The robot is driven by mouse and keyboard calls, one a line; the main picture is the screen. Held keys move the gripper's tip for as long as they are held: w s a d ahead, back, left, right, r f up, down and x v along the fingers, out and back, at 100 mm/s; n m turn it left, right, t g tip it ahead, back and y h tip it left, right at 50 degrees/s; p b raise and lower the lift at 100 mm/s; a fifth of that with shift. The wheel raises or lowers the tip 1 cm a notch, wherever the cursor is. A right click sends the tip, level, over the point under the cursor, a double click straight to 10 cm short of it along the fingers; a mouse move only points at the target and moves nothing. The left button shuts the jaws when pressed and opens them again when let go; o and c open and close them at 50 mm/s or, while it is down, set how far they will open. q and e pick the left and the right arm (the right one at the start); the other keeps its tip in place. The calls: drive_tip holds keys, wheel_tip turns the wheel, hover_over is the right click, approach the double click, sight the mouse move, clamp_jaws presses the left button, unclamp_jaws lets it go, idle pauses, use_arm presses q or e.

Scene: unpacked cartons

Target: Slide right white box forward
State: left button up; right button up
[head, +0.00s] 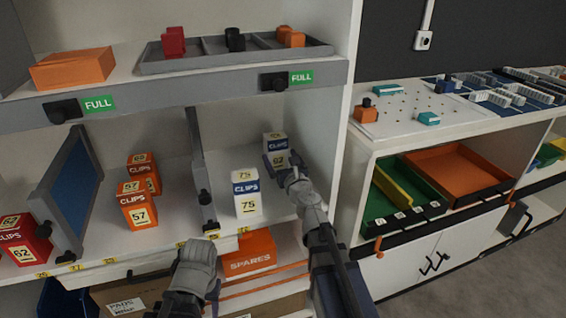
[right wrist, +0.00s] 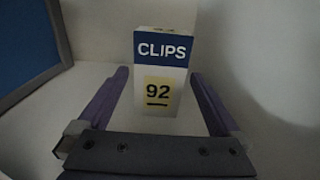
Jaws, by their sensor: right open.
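A white clips box with a blue band and the number 92 (head: 275,142) stands upright at the back right of the shelf compartment. It also shows in the right wrist view (right wrist: 160,75), between the two purple fingers. My right gripper (head: 281,164) is open around it, one finger on each side; I cannot tell whether they touch it. A second white clips box, number 75 (head: 246,194), stands nearer the shelf edge, left of my right gripper. My left gripper (head: 194,268) is low in front of the shelf, away from both boxes; its fingers do not show clearly.
A divider (head: 201,170) stands left of the white boxes. An orange spares box (head: 249,252) is on the shelf below. The right side wall is close to my right arm.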

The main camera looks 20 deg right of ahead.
sight(278, 154)
drive_tip(key=w, duration=0.5)
drive_tip(key=shift+w+a, duration=0.1)
drive_tip(key=shift+w, duration=0.05)
drive_tip(key=c, duration=1.4)
